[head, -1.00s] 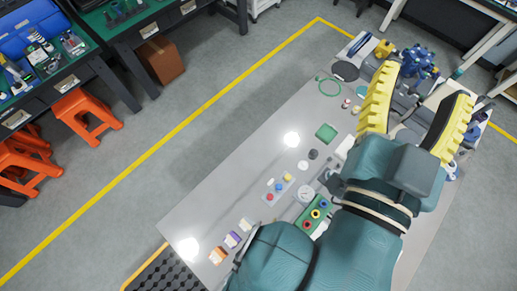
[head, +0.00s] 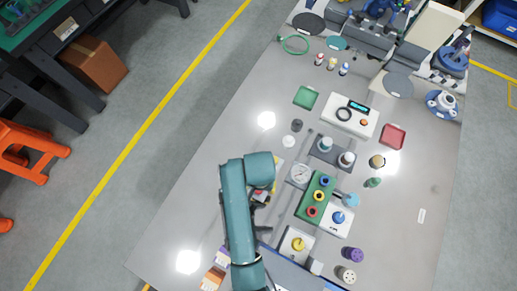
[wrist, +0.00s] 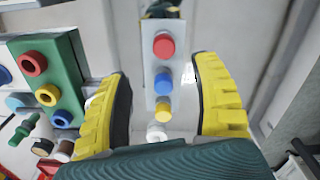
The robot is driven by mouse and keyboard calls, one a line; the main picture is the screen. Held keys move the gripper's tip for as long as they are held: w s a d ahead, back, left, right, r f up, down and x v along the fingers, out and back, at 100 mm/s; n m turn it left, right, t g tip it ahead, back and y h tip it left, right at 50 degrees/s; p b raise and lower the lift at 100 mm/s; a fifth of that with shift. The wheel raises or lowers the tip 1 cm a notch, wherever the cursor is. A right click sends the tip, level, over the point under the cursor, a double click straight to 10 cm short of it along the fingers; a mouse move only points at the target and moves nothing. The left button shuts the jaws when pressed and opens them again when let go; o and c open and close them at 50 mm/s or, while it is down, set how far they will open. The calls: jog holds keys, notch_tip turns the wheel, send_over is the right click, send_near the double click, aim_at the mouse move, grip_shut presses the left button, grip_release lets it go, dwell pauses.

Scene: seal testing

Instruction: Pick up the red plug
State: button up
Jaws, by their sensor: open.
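The red plug (wrist: 164,45) stands on a pale strip (wrist: 150,90) in the wrist view, at the far end of a row. A blue plug (wrist: 164,83), a yellow plug (wrist: 163,111) and a white plug (wrist: 157,132) follow it toward me. My gripper (wrist: 163,75) is open and empty, with one yellow ribbed finger on each side of the row. The red plug shows a little beyond the fingertips, between their lines. I cannot tell their height above it. In the head view my arm hides most of the strip and the gripper.
A green block (head: 316,198) with red, yellow and blue rings stands right of the strip, near my left finger in the wrist view. A round gauge (head: 300,174) lies beside it. Farther off are a green tray (head: 306,97) and a red tray (head: 393,137). The table's right part is fairly clear.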

jog(key=f, duration=0.3)
jog(key=f+b, duration=0.1)
jog(key=f, duration=0.2)
jog(key=f+b, duration=0.1)
jog(key=f, duration=0.2)
jog(key=shift+w+a+f, duration=0.1)
jog(key=shift+a+f, duration=0.05)
jog(key=shift+a, duration=0.1)
jog(key=c, duration=1.2)
